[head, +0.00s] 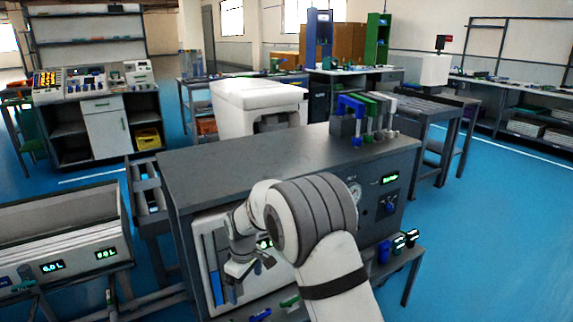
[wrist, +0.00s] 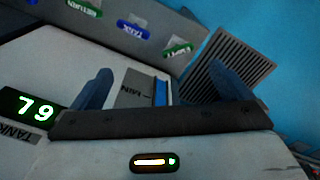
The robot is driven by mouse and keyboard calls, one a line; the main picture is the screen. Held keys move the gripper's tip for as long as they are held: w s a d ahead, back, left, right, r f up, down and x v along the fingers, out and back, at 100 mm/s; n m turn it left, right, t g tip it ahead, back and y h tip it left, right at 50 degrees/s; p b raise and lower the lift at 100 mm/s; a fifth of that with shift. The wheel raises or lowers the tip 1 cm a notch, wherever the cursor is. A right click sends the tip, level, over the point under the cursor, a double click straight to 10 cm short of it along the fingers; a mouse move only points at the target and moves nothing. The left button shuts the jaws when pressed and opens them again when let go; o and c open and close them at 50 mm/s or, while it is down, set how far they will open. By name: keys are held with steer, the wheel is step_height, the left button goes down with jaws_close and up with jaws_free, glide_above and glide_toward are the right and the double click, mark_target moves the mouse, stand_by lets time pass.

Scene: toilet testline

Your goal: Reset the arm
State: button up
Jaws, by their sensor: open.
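My arm reaches in front of the grey test bench (head: 240,160) in the head view. My gripper (head: 249,270) hangs low before the bench's light front panel, left of the thick arm joint. In the wrist view my gripper (wrist: 163,88) has its two blue-grey fingers wide apart with nothing held between them. Beyond the fingers is the pale panel with a MIN mark (wrist: 130,90), a blue strip (wrist: 161,91) and a green display reading 79 (wrist: 30,108). The arm hides part of the panel in the head view.
Blue and green handled fittings (head: 362,112) stand on the bench's right end. A low shelf (head: 400,250) with coloured connectors juts out at lower right. A tank unit (head: 60,235) stands at left. Blue floor (head: 490,230) is clear at right.

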steer(key=s+d+r+m+t+p, duration=0.1)
steer(key=s+d+r+m+p, duration=0.25)
steer(key=d+r, duration=0.6)
steer(key=s+d+r+m+p, duration=0.2)
steer(key=s+d+r+p, duration=0.3)
steer(key=r, duration=0.8)
steer(key=s+d+r+m+p, duration=0.3)
steer(key=s+d+r, duration=0.3)
steer(key=s, duration=0.3)
steer(key=s+d+r+m+t+p, duration=0.1)
steer(key=s+d+r+m+p, duration=0.3)
steer(key=s+d+r, duration=0.3)
steer(key=s+p, duration=0.1)
steer(key=s, duration=0.2)
steer(key=shift+s, duration=0.25)
